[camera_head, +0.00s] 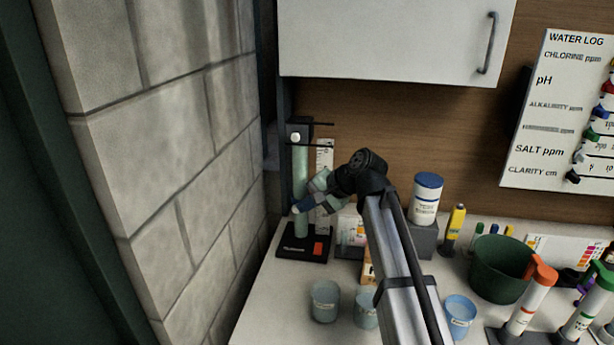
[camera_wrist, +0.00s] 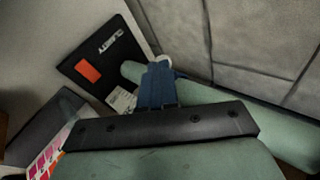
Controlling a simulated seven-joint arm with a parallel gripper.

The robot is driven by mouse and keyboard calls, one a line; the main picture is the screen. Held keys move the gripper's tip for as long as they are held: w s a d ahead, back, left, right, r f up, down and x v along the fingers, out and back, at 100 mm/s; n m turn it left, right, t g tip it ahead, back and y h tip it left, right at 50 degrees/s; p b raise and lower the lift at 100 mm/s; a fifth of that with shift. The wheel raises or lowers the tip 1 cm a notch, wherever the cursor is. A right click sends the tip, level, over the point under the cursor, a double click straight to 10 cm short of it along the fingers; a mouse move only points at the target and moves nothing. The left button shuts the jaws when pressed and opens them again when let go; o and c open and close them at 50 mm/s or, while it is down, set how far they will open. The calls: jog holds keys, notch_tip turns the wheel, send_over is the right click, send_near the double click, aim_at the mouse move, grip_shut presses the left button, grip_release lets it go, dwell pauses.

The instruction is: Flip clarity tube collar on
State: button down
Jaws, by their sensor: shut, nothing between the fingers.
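The clarity tube (camera_head: 301,170) is a tall pale green tube, upright on a black base (camera_head: 290,250) with an orange-red patch, at the back left of the counter. In the wrist view the tube (camera_wrist: 210,95) runs behind my fingers, and its base (camera_wrist: 75,62) is at upper left. My gripper (camera_head: 298,208) is shut and empty, its blue fingertips at the lower part of the tube. The fingers (camera_wrist: 158,75) overlap the tube's edge; I cannot tell whether they touch. A small white piece (camera_wrist: 163,62) shows beside the fingertips. I cannot tell whether it is the collar.
A block wall (camera_head: 180,150) stands close on the left. A white ruler (camera_head: 324,165) is right behind the tube. Small cups (camera_head: 324,300), a white tub with a blue lid (camera_head: 426,200) and a green bucket (camera_head: 500,270) stand on the counter. A cabinet (camera_head: 390,40) hangs above.

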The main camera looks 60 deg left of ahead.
notch_tip(320, 180, down, 12)
jog(key=shift+r, duration=0.1)
dwell(0.5)
jog(key=shift+d, duration=0.1)
jog(key=v, duration=1.4)
jog(key=shift+w, duration=0.1)
